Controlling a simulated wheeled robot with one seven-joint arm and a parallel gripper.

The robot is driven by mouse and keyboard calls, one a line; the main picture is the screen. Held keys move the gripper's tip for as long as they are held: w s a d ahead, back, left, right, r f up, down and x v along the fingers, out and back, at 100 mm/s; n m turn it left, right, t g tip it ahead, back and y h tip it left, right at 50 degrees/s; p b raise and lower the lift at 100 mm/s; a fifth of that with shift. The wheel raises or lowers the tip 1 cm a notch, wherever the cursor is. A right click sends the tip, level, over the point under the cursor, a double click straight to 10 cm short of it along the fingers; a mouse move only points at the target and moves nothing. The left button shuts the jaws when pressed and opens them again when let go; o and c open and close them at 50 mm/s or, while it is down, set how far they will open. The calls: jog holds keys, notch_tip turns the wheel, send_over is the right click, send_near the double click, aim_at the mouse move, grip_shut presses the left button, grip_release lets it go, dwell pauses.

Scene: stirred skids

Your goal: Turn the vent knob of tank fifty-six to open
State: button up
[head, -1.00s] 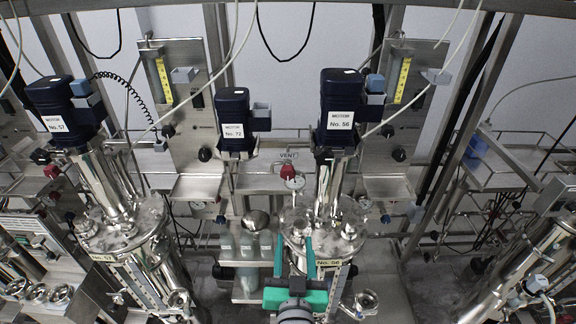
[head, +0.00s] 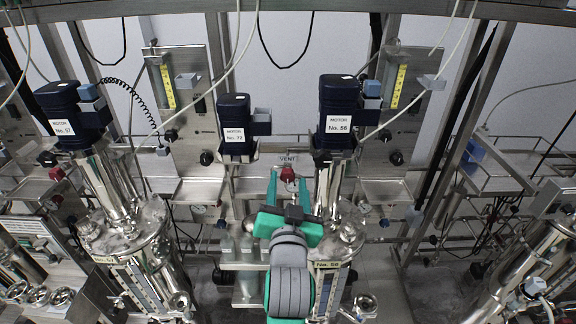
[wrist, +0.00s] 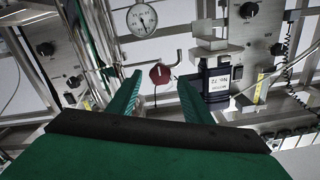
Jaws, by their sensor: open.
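The red vent knob (head: 288,174) is below the "VENT" label (head: 289,158), just left of the tank fifty-six column. Tank fifty-six (head: 345,232) stands right of centre, under the motor marked No. 56 (head: 337,105). My gripper (head: 289,186) is raised in front of the vent fitting, with its green fingers apart and empty. In the wrist view the red knob (wrist: 160,74) shows between and beyond the fingertips of my gripper (wrist: 159,80). How much distance is left to the knob I cannot tell. My arm hides part of the tank's left side.
A round dial gauge (wrist: 142,20) is near the knob in the wrist view. The motor marked No. 72 (head: 234,120) hangs to the left of the knob. Tank fifty-seven (head: 125,235) stands at the left. Steel shelves and pipes crowd the area behind.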

aim_at(288, 162)
jog(key=w, duration=0.8)
jog(key=c, duration=1.1)
